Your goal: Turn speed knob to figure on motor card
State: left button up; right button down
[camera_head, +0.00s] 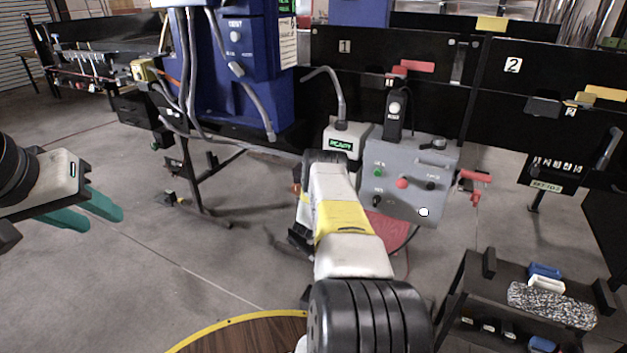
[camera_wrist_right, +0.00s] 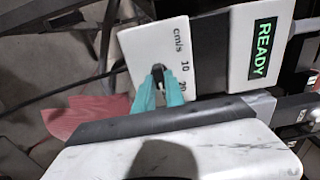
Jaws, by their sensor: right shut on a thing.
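In the right wrist view, the teal fingers of my right gripper (camera_wrist_right: 167,88) are closed around the small dark speed knob (camera_wrist_right: 158,74). The knob sits on a white dial plate (camera_wrist_right: 140,40) printed "cm/s", with 10 and 20 visible. Fingers hide the rest of the scale and any pointer. In the head view my right wrist covers the knob and those fingers. My left gripper (camera_head: 103,219) is open and empty at the far left, teal fingers apart. A white printed sheet (camera_head: 288,42) hangs on the blue machine; I cannot read it or tell whether it is the motor card.
A green READY display (camera_head: 341,145) also shows in the right wrist view (camera_wrist_right: 262,50). Beside my right arm is a grey control box (camera_head: 415,170) with buttons. A dark cart (camera_head: 480,270) stands at lower right. Open floor lies between my arms.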

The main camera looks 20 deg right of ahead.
jog(key=shift+a+f, duration=0.1)
dwell(0.3)
jog(key=c, duration=1.4)
grip_release()
jog(key=v, duration=0.7)
jog(key=shift+s+a, duration=0.25)
jog(key=shift+s, duration=0.05)
